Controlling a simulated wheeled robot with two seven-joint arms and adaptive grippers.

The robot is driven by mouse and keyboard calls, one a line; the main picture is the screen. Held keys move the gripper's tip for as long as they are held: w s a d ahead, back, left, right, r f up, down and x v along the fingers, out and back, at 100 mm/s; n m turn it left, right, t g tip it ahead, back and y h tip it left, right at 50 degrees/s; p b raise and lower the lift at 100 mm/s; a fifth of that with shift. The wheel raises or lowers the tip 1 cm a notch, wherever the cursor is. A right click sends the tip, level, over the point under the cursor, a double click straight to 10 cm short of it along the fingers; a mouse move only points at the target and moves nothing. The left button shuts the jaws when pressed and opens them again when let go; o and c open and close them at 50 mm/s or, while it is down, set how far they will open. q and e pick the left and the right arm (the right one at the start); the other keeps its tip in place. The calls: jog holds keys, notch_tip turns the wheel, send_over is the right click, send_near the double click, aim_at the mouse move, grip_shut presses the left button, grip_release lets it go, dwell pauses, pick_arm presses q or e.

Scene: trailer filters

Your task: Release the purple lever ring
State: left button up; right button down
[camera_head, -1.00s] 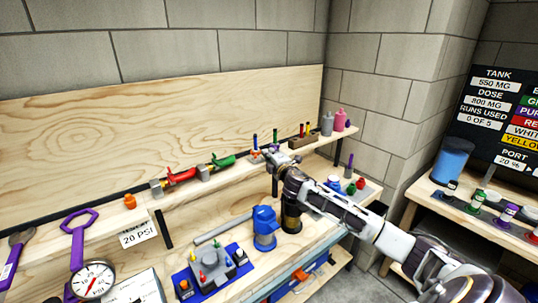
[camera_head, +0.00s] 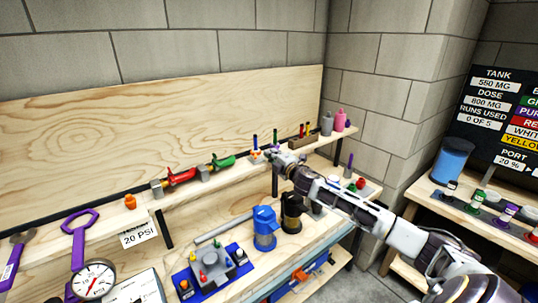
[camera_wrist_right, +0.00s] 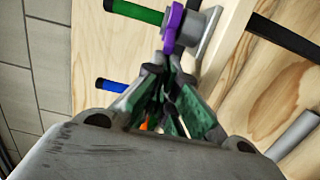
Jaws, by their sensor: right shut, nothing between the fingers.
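In the right wrist view, a purple ring-shaped part (camera_wrist_right: 173,27) sits by a grey metal fitting (camera_wrist_right: 198,28). A green rod (camera_wrist_right: 137,12) lies beside it. My right gripper (camera_wrist_right: 168,75) is shut and empty. Its tips are just below the purple part in that view; I cannot tell whether they touch it. My left gripper is not in view.
A blue rod (camera_wrist_right: 111,86) sticks out near the fingers. A red-handled valve (camera_head: 181,177) and a green-handled valve (camera_head: 223,161) stand left along the shelf. Below are a blue-topped device (camera_head: 264,222) and a blue tray (camera_head: 190,284). A purple wrench (camera_head: 78,240) is far left.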

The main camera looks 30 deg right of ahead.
jog(key=shift+s+d+n+y, duration=0.4)
jog(key=shift+d+n+y, duration=0.1)
jog(key=shift+y, duration=0.3)
jog(key=shift+s+d+p, duration=0.3)
jog(key=shift+s+d, duration=0.05)
jog(key=shift+d, duration=0.35)
jog(key=shift+s+d+n+g+y, duration=0.1)
jog(key=shift+d+n+g+y, duration=0.15)
jog(key=shift+n+y, duration=0.7)
jog(key=shift+s+d+n+g+y, duration=0.2)
jog(key=shift+n+y, duration=0.35)
jog(key=shift+y, duration=0.8)
jog(key=shift+d, duration=0.45)
jog(key=shift+d+n+g+y, duration=0.35)
jog(key=shift+d+n+y, duration=0.35)
jog(key=shift+y, duration=0.3)
jog(key=shift+d, duration=0.1)
